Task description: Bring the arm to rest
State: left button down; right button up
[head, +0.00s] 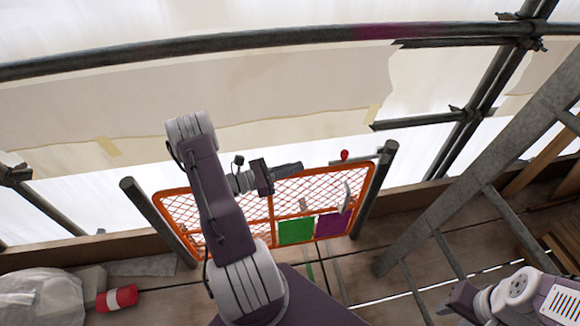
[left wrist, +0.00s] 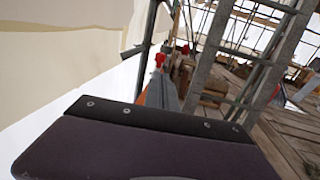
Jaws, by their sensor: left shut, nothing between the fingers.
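My left arm (head: 222,205) rises from the bottom middle of the head view and bends at its top. My left gripper (head: 290,169) points right, in front of the top of the orange mesh gate, and is shut and empty. In the left wrist view, a dark purple part of my own body fills the bottom. My right arm (head: 525,298) shows only in the lower right corner, and its gripper is not in view.
The orange mesh gate (head: 184,209) stands between grey posts and carries a green panel (head: 296,231) and a purple panel (head: 328,224). A red knob (head: 344,155) is near its top. A ladder (head: 455,170) leans at right. A red-and-white roll (head: 117,298) lies at left.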

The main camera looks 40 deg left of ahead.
pick_arm(q)
jog(key=shift+s+a, duration=0.3)
jog(key=shift+s, duration=0.15)
